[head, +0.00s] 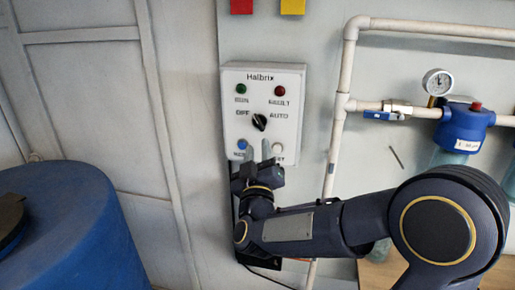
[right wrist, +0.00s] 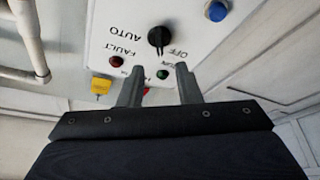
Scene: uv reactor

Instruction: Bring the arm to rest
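My right arm reaches in from the right in the head view. My right gripper (head: 259,150) is in front of the lower part of the white Halbrix control panel (head: 285,100). Its two grey fingers are apart with nothing held between them. The right wrist view also shows the open fingers (right wrist: 158,78) over the panel, seen upside down. The black selector knob (head: 260,122) sits between the OFF and AUTO labels. The fingers appear clear of the knob. The blue button (head: 242,144) and white button (head: 277,149) flank the fingertips. My left gripper is not in view.
A blue barrel (head: 75,235) stands at the lower left. White pipes (head: 343,75), a pressure gauge (head: 437,82) and a blue filter housing (head: 463,125) are on the wall at right. Red (head: 241,6) and yellow (head: 292,6) blocks are above the panel.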

